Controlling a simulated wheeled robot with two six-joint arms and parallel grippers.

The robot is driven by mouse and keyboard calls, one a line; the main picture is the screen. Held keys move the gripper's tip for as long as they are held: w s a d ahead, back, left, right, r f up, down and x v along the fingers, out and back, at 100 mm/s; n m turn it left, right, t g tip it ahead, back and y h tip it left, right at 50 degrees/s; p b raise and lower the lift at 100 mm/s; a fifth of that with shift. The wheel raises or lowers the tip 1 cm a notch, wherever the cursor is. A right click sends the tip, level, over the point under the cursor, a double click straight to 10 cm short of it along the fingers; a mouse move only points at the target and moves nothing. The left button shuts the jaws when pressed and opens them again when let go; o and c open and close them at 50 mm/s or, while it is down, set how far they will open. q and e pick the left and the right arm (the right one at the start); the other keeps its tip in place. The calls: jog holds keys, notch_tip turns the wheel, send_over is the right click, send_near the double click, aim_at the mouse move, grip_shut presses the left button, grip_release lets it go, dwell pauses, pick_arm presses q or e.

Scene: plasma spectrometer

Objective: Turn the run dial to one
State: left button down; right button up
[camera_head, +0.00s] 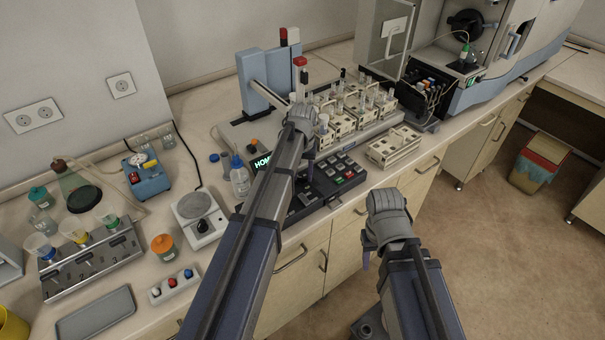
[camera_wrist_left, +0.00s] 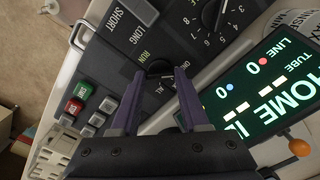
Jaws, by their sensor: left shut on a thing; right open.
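The run dial (camera_wrist_left: 160,71) is a small dark knob under the word RUN on the black control panel in the left wrist view. The labels ONE and ALL show beside it; which one it points to is too small to tell. My left gripper (camera_wrist_left: 160,75) has its two purple fingers on either side of the knob, shut on it. In the head view my left gripper (camera_head: 309,168) is down at the panel, and my arm hides the dial. My right gripper (camera_head: 367,258) is open and apart from the panel, in front of the bench edge.
A lit screen (camera_wrist_left: 275,95) reading HOME and a larger numbered dial (camera_wrist_left: 215,14) lie beside the run dial. A keypad (camera_head: 345,172) and tube racks (camera_head: 395,147) stand near. A wash bottle (camera_head: 239,180) stands left of my left arm.

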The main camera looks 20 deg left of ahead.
pick_arm(q)
jog(key=shift+n, duration=0.4)
jog(key=shift+c, duration=2)
grip_release()
jog(key=shift+r, duration=0.1)
notch_tip(320, 180, up, 8)
jog(key=p, duration=0.8)
jog(key=shift+f, duration=0.2)
